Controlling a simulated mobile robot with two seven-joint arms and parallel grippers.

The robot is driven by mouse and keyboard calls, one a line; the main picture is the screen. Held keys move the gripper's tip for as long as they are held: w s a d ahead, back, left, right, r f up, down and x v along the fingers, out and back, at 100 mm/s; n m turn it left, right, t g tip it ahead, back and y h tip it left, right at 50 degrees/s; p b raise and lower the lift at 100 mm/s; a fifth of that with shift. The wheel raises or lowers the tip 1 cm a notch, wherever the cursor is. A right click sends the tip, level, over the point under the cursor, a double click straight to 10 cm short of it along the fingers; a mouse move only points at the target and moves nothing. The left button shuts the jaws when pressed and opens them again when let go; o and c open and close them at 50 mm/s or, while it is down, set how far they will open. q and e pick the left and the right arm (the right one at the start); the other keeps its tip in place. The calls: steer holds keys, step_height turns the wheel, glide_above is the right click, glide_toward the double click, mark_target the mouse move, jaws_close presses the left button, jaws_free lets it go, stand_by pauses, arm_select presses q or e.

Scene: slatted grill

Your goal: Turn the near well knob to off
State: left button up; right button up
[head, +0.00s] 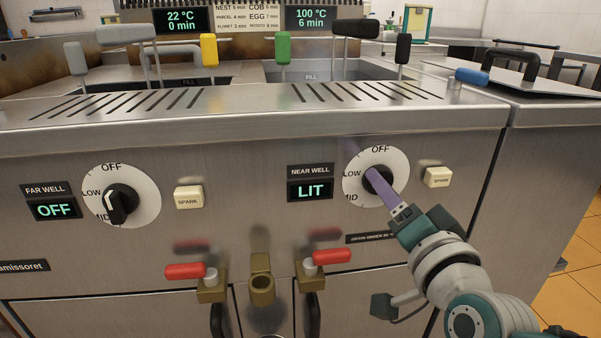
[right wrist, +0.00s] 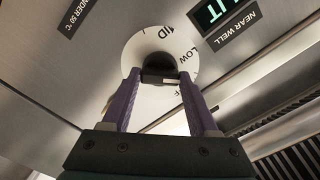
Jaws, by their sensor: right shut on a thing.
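The near well knob (head: 377,180) is a black knob on a white round dial (head: 352,168) marked OFF at the top, LOW and MID. The display beside it (head: 310,190) reads LIT. My right gripper (head: 374,184) has its purple fingers shut on the knob. In the right wrist view the fingers (right wrist: 160,80) stand on either side of the black knob (right wrist: 158,65). The fingers partly hide the knob, and I cannot tell exactly where it points. My left gripper is not in view.
The far well knob (head: 118,204) is at the left, with its display (head: 54,209) reading OFF. Cream spark buttons (head: 189,197) (head: 438,177) sit beside both dials. Red-handled taps (head: 186,271) (head: 332,256) stick out below. The slatted top (head: 240,118) overhangs the panel.

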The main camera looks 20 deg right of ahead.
steer(key=shift+m+b, duration=0.45)
steer(key=shift+m, duration=3.75)
steer(key=o, duration=1.4)
steer(key=p+v, duration=0.1)
steer(key=v, duration=0.9)
steer(key=shift+d+p, duration=0.1)
steer(key=shift+p, duration=0.3)
